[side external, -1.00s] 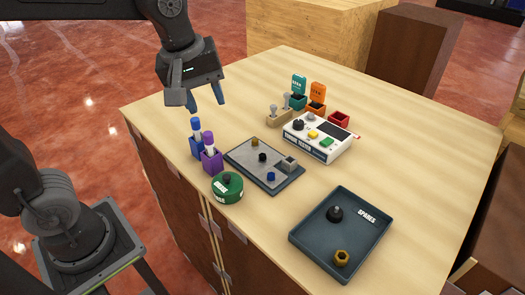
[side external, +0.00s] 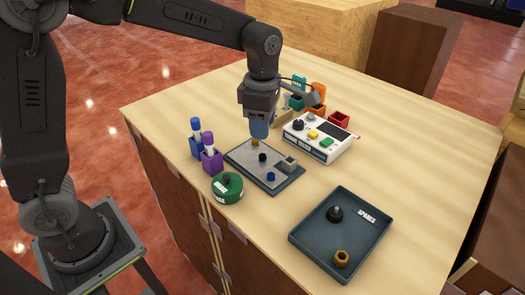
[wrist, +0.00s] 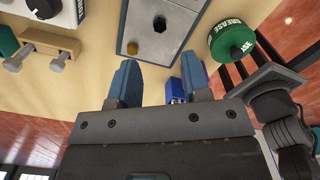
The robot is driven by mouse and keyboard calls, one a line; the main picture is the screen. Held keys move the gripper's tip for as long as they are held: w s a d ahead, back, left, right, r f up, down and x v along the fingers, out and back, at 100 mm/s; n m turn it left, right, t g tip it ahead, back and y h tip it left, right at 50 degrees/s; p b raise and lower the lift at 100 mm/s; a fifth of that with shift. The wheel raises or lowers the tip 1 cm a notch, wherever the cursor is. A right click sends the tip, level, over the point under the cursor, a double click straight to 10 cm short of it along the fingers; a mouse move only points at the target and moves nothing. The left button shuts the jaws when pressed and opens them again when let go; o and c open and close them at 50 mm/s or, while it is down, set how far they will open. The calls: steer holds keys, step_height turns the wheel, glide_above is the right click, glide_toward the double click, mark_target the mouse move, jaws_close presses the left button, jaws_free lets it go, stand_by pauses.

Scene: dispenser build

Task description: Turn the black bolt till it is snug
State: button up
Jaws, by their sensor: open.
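The black bolt (side external: 263,157) stands in the middle of the grey plate (side external: 245,158) on the table. It shows as a dark hexagonal head in the wrist view (wrist: 160,24). A brass bolt (side external: 255,142) and a blue bolt (side external: 271,177) are on the same plate; the brass one also shows in the wrist view (wrist: 132,47). My gripper (side external: 259,136) is above the far end of the plate, near the brass bolt. In the wrist view its blue fingers (wrist: 160,80) are apart with nothing held between them. The black bolt is beyond the fingertips, not touched.
The white tester box (side external: 318,138) stands right of the plate, with holders behind it. Blue and purple marker holders (side external: 211,160) and a green grease tin (side external: 227,187) stand left of the plate. A spares tray (side external: 300,238) is at the front right. The table's right side is clear.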

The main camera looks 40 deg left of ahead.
mark_target(262, 156)
step_height(262, 156, down, 8)
steer(key=shift+f, duration=0.2)
jaws_close()
stand_by(0.5)
